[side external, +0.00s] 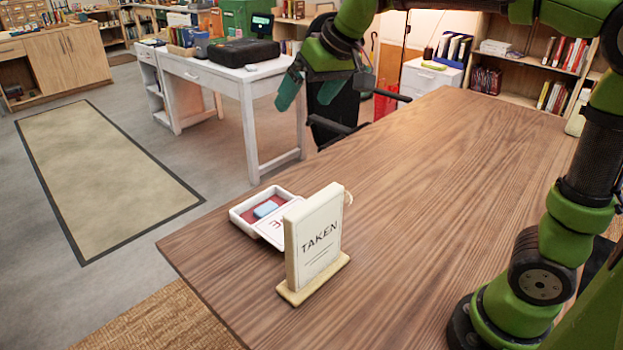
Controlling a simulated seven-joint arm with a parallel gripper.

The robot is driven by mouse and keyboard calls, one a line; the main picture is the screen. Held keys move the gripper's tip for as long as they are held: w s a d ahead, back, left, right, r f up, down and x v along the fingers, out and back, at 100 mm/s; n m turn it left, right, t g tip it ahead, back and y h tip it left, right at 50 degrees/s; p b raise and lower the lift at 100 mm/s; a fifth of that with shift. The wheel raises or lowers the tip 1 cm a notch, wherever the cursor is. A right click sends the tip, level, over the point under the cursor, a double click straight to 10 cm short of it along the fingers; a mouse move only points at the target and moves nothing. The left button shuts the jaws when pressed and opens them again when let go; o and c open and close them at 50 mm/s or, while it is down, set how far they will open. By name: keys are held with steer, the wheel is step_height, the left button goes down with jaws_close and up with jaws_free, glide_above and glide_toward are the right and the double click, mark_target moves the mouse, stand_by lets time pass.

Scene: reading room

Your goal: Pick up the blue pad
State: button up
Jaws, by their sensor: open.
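The blue pad (265,209) is a small light-blue block lying in a shallow white tray (240,219) with a red inside. The tray sits near the left edge of the wooden table (410,190). A white card with red letters (271,231) leans in or over the tray's near side, close to the pad. My gripper (309,93) is open and empty, high above the table's far left side, well above and beyond the tray. It is not touching anything.
The table's middle and right are clear. A white desk (210,72) with a black case (243,53) stands behind, apart from the table.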

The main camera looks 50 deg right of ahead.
steer(key=w+a+f+n+h, duration=0.15)
steer(key=w+f, duration=0.25)
steer(key=w, duration=0.6)
glide_toward(267, 208)
steer(key=shift+w+f+y, duration=0.25)
steer(key=shift+w+f, duration=0.05)
steer(key=shift+w, duration=0.2)
steer(key=x, duration=0.7)
steer(key=shift+d+f, duration=0.1)
steer(key=shift+f, duration=0.35)
steer(key=shift+c, duration=0.2)
steer(key=c, duration=1.1)
step_height(267, 208, up, 10)
steer(key=shift+r, duration=0.1)
